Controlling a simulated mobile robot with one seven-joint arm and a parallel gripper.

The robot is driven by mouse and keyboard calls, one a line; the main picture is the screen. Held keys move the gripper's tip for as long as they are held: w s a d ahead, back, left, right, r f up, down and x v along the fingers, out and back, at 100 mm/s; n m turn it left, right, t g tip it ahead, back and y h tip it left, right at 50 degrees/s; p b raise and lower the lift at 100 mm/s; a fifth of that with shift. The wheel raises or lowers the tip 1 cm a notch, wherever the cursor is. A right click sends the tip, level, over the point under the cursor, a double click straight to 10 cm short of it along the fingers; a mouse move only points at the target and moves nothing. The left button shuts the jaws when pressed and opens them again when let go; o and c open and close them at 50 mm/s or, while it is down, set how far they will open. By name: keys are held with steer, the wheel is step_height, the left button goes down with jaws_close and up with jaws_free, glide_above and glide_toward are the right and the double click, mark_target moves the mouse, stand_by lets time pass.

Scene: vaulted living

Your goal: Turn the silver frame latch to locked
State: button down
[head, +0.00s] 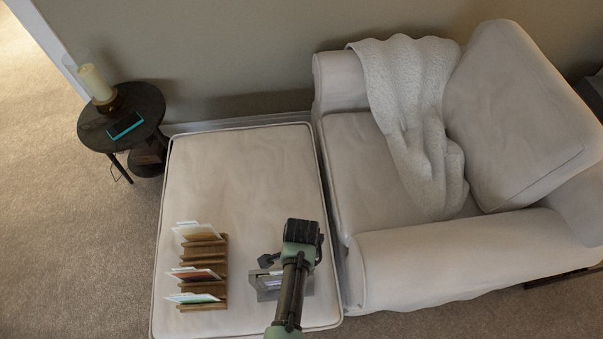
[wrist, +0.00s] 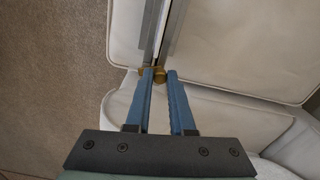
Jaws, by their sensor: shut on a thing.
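The silver frame (head: 267,287) stands on the front part of the cream ottoman, partly hidden behind my arm in the head view. In the wrist view its grey edge (wrist: 172,30) runs up from the fingertips. A small brass-coloured latch piece (wrist: 160,77) shows at the frame's near end. My gripper (wrist: 160,73) has its two blue fingers closed around this piece, one on each side. How far the latch is turned cannot be told. The head view shows my wrist from above, over the frame's right part.
A wooden rack (head: 222,268) with several cards stands on the ottoman (head: 245,175), left of the frame. A cream armchair (head: 450,255) with a throw is close on the right. A round side table (head: 95,130) holds a candle and a phone. The ottoman's far half is clear.

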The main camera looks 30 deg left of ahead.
steer(key=shift+m+p, duration=0.3)
steer(key=shift+m, duration=1.6)
steer(key=c, duration=0.8)
jaws_free()
steer(key=shift+o, duration=0.2)
steer(key=shift+r, duration=0.1)
step_height(320, 180, up, 13)
steer(key=p, duration=0.2)
